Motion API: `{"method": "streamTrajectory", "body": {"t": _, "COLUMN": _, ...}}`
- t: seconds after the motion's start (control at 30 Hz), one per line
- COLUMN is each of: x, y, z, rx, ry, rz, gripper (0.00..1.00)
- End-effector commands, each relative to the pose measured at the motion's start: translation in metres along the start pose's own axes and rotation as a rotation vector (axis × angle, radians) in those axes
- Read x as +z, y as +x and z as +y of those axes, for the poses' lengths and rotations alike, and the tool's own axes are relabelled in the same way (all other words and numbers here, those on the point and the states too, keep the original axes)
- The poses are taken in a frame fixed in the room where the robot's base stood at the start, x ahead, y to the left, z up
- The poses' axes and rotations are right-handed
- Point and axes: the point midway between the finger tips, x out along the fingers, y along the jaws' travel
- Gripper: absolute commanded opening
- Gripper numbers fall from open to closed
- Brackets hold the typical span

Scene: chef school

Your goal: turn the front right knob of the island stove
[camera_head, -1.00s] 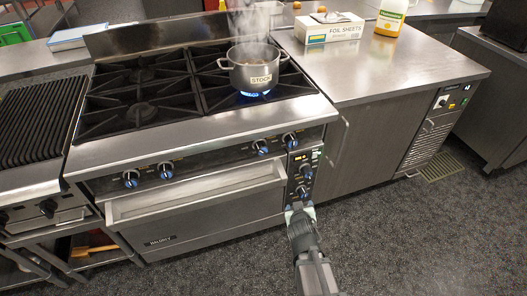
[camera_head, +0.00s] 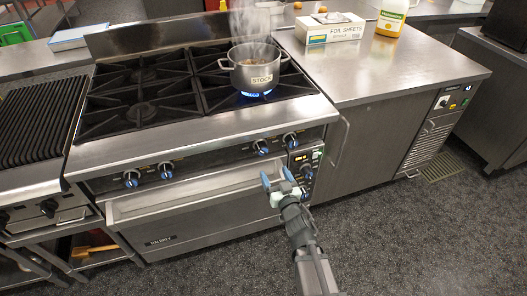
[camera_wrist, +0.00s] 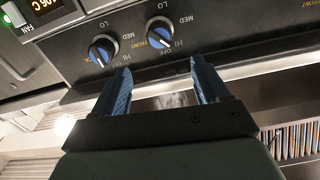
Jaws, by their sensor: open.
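The stove's control strip has two dark knobs with blue faces on its right side. The inner one (camera_head: 261,147) also shows in the wrist view (camera_wrist: 160,33), with an orange "FRONT" mark beside it. The outer one (camera_head: 290,140) is nearest the display, at left in the wrist view (camera_wrist: 101,50); its orange mark is partly hidden. My gripper (camera_head: 277,177) is in front of the oven, below these knobs. In the wrist view its blue fingers (camera_wrist: 160,72) are open and empty, spread below the FRONT-marked knob and apart from it.
A steaming stock pot (camera_head: 252,70) stands over a blue flame. A display panel with more knobs (camera_head: 301,170) lies right of my gripper. The oven handle (camera_head: 190,196) juts out across the front. Two more knobs (camera_head: 148,176) are farther left. Floor (camera_head: 400,235) is clear at right.

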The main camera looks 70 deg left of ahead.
Motion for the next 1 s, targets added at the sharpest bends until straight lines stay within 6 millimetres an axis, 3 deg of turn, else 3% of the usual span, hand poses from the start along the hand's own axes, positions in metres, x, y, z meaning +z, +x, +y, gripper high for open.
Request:
{"method": "streamTrajectory", "body": {"t": 0.63, "x": 0.001, "y": 0.107, "z": 0.001, "rx": 0.000, "ry": -0.001, "rz": -0.001, "gripper": 0.74}}
{"method": "streamTrajectory", "body": {"t": 0.8, "x": 0.000, "y": 0.122, "z": 0.000, "rx": 0.000, "ry": -0.001, "rz": -0.001, "gripper": 0.74}}
{"method": "streamTrajectory", "body": {"t": 1.0, "x": 0.000, "y": 0.125, "z": 0.000, "rx": 0.001, "ry": -0.001, "rz": -0.001, "gripper": 0.74}}
